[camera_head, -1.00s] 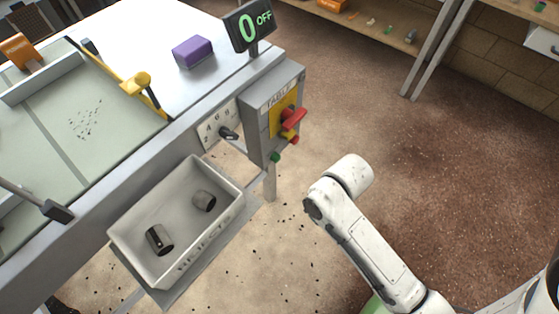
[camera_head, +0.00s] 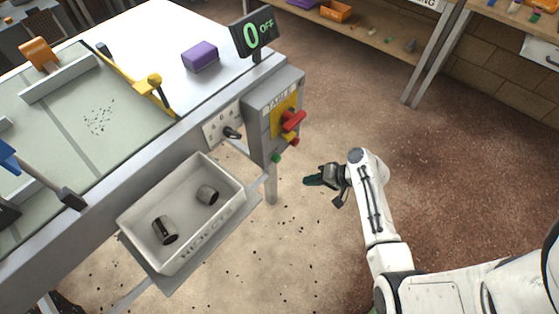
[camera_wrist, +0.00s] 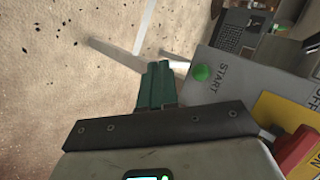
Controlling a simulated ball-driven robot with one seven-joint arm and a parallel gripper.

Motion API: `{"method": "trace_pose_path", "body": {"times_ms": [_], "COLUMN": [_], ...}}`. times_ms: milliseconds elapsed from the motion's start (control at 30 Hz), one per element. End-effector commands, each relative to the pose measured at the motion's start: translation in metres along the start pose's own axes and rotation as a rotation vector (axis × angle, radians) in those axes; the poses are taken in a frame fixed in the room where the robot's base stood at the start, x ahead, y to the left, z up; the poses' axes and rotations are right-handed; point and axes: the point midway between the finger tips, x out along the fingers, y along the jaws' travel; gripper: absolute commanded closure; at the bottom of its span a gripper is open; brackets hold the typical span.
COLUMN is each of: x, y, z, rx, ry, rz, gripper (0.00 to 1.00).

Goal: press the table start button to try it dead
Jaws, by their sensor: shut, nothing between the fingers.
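The green start button (camera_wrist: 201,72) sits beside the word START on a grey control panel in the wrist view. In the head view the button (camera_head: 276,158) shows low on the table's control box (camera_head: 258,122). My gripper (camera_head: 309,181) is right of and a little below the button in the head view, apart from it. In the wrist view its green fingers (camera_wrist: 156,72) are together and empty, left of the button. The display (camera_head: 254,33) on the table reads 0 and OFF.
A red switch handle (camera_head: 293,121) on a yellow plate sticks out of the control box above the button. A grey bin (camera_head: 132,241) with two dark cylinders hangs at the table's side.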

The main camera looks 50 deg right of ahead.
Motion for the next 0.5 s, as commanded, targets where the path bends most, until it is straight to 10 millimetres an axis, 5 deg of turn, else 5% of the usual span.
{"method": "trace_pose_path", "body": {"times_ms": [500], "x": [0.026], "y": [-0.017], "z": [-0.017], "rx": [-0.005], "ry": [-0.002], "rz": [0.0], "gripper": [1.0]}}
